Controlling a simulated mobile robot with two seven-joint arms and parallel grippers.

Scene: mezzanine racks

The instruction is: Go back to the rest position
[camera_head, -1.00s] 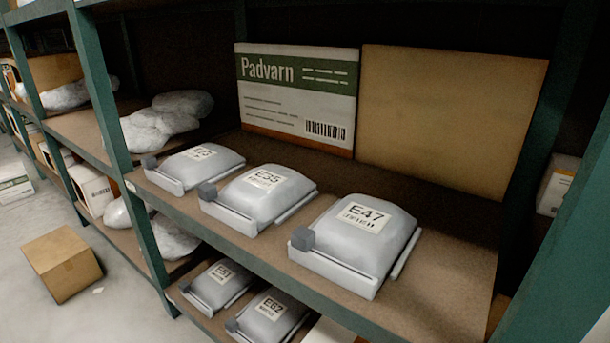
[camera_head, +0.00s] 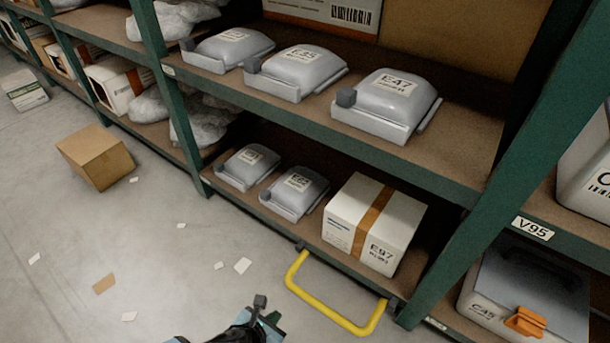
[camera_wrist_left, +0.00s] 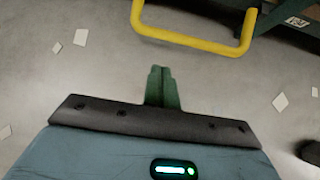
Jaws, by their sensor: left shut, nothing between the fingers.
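My left gripper (camera_head: 268,318) shows at the bottom of the head view, low over the floor and in front of the rack. In the left wrist view its two green fingers (camera_wrist_left: 160,75) are together, with nothing between them. A yellow handle (camera_head: 335,300) sticks out from the rack's lower shelf, just beyond and to the right of the gripper. The handle also shows at the top of the left wrist view (camera_wrist_left: 190,42), apart from the fingers. My right gripper is in neither view.
The green rack holds grey packs, among them E47 (camera_head: 396,97), and a white box E97 (camera_head: 372,225) on the lower shelf. A lidded bin (camera_head: 525,300) stands at the lower right.

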